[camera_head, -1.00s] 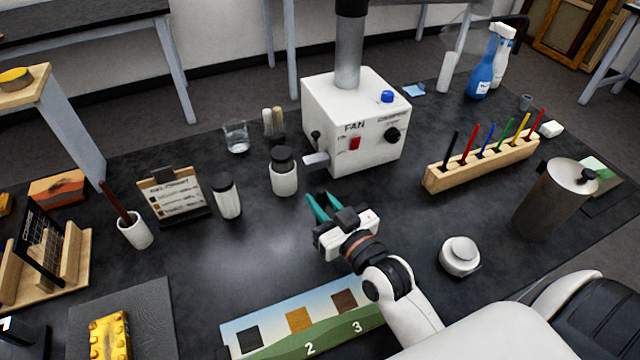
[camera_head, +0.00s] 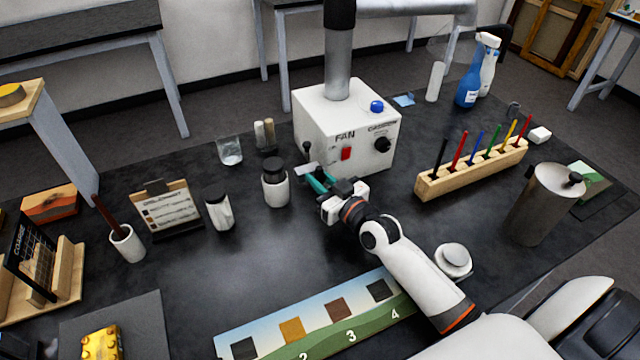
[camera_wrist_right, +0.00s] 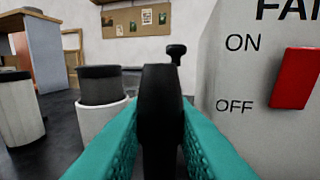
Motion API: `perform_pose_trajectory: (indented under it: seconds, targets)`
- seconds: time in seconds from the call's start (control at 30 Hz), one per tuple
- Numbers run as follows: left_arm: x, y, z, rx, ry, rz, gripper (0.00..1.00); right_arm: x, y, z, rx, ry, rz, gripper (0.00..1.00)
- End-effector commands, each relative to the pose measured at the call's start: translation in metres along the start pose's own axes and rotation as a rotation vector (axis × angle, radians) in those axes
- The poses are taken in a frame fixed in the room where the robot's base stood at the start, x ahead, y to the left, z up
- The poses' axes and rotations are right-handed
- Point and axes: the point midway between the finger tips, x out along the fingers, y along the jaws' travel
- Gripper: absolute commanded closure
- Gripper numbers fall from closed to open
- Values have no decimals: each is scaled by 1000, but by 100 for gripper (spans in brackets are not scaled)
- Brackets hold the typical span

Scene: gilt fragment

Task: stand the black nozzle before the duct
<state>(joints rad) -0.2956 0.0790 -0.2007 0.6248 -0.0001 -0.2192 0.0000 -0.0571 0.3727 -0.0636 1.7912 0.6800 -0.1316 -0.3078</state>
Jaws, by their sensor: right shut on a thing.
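My right gripper (camera_head: 318,183) has teal fingers and is close to the left front of the white fan box (camera_head: 347,128). In the right wrist view, a black, upright, rounded piece, which I take for the black nozzle (camera_wrist_right: 160,115), is held between the teal fingers. In the head view it is hard to make out among them. A short silver stub (camera_head: 305,170) sticks out at the left side of the box, just beyond the fingertips; whether they touch is unclear. A tall silver duct pipe (camera_head: 338,65) rises from the box top. My left gripper is not in view.
A white jar with a black lid (camera_head: 275,190) stands close left of the gripper. A black-knobbed lever (camera_head: 306,147) and a red switch (camera_head: 346,153) are on the box. A pen rack (camera_head: 470,172) is at right.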

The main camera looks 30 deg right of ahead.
Motion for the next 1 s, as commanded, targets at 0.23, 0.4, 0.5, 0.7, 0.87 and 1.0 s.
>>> perform_pose_trajectory:
  seconds: [0.23,0.4,0.5,0.7,0.87,1.0]
  targets:
    - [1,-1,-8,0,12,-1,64,0,0,-12,-2,-1,-1,100]
    - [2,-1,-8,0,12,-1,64,0,0,-13,-2,0,-1,100]
    - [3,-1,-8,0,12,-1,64,0,0,-15,-1,-1,-1,74]
    - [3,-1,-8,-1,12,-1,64,0,0,-14,-1,0,-1,57]
    - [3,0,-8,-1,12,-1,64,0,0,-14,-1,0,-1,57]
    - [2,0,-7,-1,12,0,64,-6,0,-13,-1,2,-1,57]
